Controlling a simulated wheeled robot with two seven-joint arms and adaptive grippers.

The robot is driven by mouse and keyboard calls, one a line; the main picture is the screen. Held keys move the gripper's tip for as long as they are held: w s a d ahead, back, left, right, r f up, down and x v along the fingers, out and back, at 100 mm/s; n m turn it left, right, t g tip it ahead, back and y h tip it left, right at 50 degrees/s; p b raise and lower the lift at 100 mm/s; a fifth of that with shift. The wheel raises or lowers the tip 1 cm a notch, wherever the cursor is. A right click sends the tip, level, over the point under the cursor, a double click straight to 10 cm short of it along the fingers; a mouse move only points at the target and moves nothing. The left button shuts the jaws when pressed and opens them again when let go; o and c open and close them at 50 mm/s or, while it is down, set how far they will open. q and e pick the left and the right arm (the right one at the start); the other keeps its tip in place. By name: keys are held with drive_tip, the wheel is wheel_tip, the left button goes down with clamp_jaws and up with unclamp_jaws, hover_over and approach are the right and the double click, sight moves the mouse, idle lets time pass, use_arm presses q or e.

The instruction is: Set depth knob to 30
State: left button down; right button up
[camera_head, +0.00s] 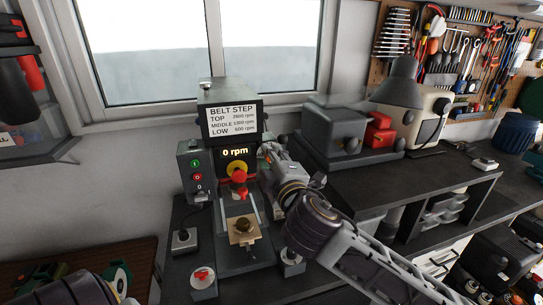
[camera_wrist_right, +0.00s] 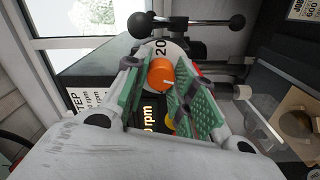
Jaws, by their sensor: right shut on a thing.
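The drill press (camera_head: 231,112) stands on the bench with a belt step chart and a display reading 0 rpm. The orange depth knob (camera_wrist_right: 161,75) shows in the right wrist view, on a white round dial (camera_wrist_right: 158,48) where the number 20 is readable. A pale pointer line shows on the knob; the rest of the scale is hidden. My right gripper (camera_wrist_right: 158,82) is shut on the depth knob, with a green pad on each side. In the head view the right gripper (camera_head: 270,154) is at the press's right side, and the knob is hidden there.
Black ball-ended handles (camera_wrist_right: 190,22) stick out close beside the dial. A switch box (camera_head: 196,174) is on the press's left. A wooden block (camera_head: 243,230) sits on the press table.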

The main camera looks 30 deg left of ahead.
drive_tip(key=shift+f+n+p, duration=0.1)
drive_tip(key=shift+n+p, duration=0.2)
drive_tip(key=shift+n, duration=1.3)
drive_tip(key=o, duration=1)
drive_tip(key=shift+o, duration=0.2)
drive_tip(key=shift+s+d, duration=0.1)
drive_tip(key=v, duration=1.1)
drive_tip(key=shift+s+d, duration=0.2)
drive_tip(key=shift+d, duration=0.1)
